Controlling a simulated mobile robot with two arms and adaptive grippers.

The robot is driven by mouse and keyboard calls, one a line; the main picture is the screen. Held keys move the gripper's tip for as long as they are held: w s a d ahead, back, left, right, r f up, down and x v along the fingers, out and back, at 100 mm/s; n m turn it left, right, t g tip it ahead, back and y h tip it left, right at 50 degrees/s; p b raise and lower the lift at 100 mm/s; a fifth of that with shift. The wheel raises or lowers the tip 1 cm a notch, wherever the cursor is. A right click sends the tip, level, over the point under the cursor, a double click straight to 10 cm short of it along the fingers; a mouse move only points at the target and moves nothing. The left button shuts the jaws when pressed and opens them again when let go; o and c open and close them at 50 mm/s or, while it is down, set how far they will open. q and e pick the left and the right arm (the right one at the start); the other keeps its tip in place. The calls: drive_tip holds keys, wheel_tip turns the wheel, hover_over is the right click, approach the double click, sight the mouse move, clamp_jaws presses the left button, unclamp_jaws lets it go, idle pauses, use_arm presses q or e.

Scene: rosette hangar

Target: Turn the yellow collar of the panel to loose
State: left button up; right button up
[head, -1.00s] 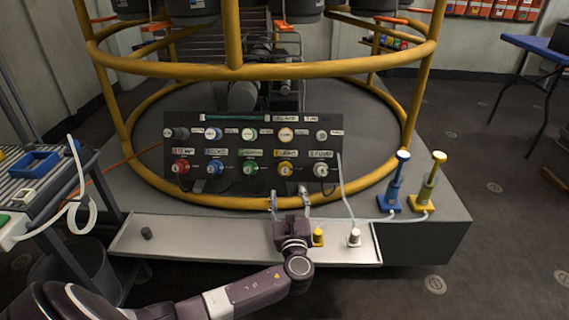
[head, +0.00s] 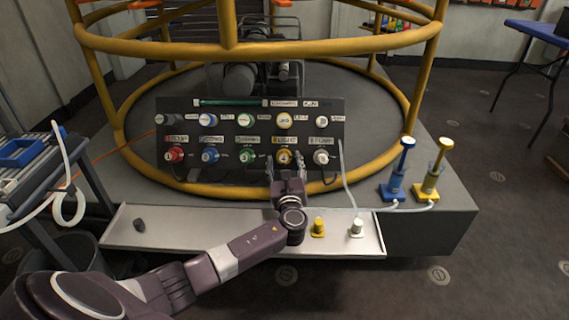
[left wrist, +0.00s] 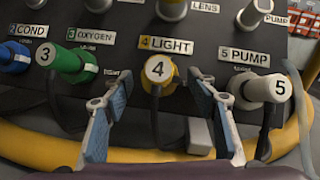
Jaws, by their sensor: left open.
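The dark panel (head: 220,136) stands on the grey platform with two rows of round fittings. The yellow collar (head: 284,157) is in the lower row under the "4 LIGHT" label. In the left wrist view the yellow collar (left wrist: 158,72) carries a white face with a 4, and a dark cable hangs below it. My left gripper (head: 285,168) is open just in front of the yellow collar. In the left wrist view its fingers (left wrist: 158,95) are spread to either side, below the collar and not closed on it. My right gripper is not in view.
The green collar (left wrist: 70,62) and white collar (left wrist: 262,90) flank the yellow one. A metal tray (head: 190,238) below holds a yellow plug (head: 318,227) and a white plug (head: 356,228). Blue (head: 399,170) and yellow (head: 434,172) pumps stand right. A yellow rail (head: 230,42) crosses above.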

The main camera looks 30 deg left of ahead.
use_arm(q)
drive_tip(key=c, duration=1.2)
drive_tip(key=shift+o, duration=0.2)
